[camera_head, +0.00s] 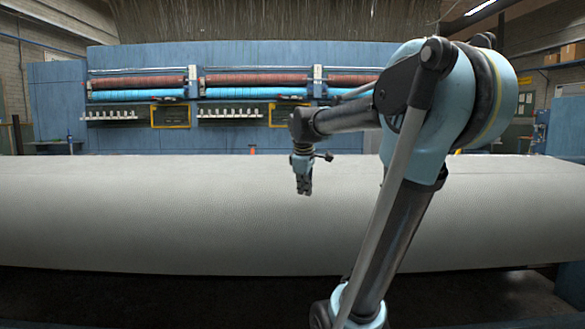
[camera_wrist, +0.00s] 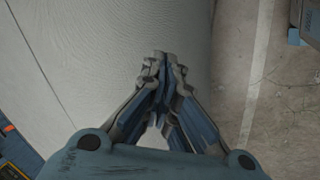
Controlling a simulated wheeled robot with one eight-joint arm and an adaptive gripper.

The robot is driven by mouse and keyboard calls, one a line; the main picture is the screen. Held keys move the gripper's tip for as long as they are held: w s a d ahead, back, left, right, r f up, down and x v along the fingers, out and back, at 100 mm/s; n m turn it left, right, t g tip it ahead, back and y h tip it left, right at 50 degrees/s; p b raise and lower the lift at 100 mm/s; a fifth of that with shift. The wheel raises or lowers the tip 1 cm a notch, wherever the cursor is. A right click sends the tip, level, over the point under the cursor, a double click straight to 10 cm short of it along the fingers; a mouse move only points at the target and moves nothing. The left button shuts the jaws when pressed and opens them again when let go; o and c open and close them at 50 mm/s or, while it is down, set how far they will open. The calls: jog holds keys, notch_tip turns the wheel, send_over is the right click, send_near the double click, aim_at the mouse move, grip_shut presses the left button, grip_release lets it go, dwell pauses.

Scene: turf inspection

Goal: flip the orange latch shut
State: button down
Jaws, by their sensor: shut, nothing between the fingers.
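My gripper (camera_head: 304,190) hangs pointing down in front of the long pale surface in the head view. In the wrist view its fingers (camera_wrist: 162,60) meet at the tips, shut with nothing between them. A small orange piece (camera_head: 252,149) shows at the far edge of the surface, left of my gripper and apart from it. A small orange patch (camera_wrist: 9,128) also shows at the left edge of the wrist view. Both are too small for me to tell whether either is the latch, or how it stands.
The long pale grey surface (camera_head: 130,215) spans the whole width and is bare. Behind it stands a blue machine wall (camera_head: 240,55) with red and light-blue rollers (camera_head: 140,95). Concrete floor with a pale line (camera_wrist: 258,75) lies right of the surface in the wrist view.

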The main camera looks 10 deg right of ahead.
jog(key=s+d+f+m+g+y, duration=0.1)
jog(key=s+f+m, duration=1.1)
jog(key=s+f, duration=1.3)
jog(key=shift+s+d+g, duration=0.4)
jog(key=shift+s+g, duration=0.3)
jog(key=shift+s, duration=0.3)
